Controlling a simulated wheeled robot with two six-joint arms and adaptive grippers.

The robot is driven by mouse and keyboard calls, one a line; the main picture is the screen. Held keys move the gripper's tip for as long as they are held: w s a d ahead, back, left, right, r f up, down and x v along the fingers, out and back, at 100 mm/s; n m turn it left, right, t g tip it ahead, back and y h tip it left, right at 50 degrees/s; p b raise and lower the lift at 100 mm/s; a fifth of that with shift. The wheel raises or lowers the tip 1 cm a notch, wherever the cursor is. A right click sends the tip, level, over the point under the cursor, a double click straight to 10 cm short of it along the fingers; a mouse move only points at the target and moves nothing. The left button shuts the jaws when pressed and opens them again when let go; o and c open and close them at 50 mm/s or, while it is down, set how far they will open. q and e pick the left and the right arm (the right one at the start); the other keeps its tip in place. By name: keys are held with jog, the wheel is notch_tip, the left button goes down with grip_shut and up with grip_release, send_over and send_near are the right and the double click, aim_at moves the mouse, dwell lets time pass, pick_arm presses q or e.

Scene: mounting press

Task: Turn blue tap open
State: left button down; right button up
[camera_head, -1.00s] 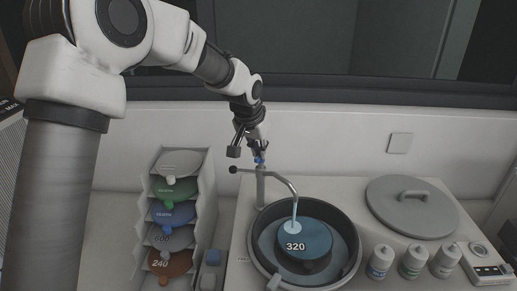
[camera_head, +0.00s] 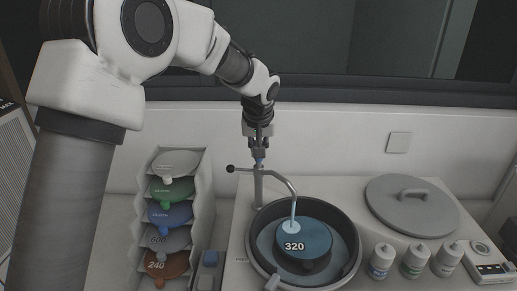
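The tap (camera_head: 260,188) is a grey post with a curved spout over the round basin, and a side lever ending in a black knob (camera_head: 231,168). Only a small blue part (camera_head: 260,162) shows at its top. My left gripper (camera_head: 259,154) points down directly over this blue part, its fingers close together at or around it. I cannot tell whether they grip it. A pale streak (camera_head: 294,213) runs from the spout end to a light spot on the disc. My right gripper is not in view.
The black-rimmed basin (camera_head: 347,229) holds a blue disc marked 320 (camera_head: 317,242). A rack (camera_head: 203,207) of coloured discs stands left. A grey lid (camera_head: 411,212) and several white bottles (camera_head: 414,261) are right. The wall is close behind the tap.

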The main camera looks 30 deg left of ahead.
pick_arm(q)
jog(key=shift+s+f, duration=0.15)
jog(key=shift+f, duration=0.1)
jog(key=c, duration=1.3)
grip_release()
jog(key=shift+o, duration=0.4)
jog(key=shift+r, duration=0.1)
jog(key=shift+r, duration=0.15)
jog(key=v, duration=1.1)
jog(key=shift+r, duration=0.3)
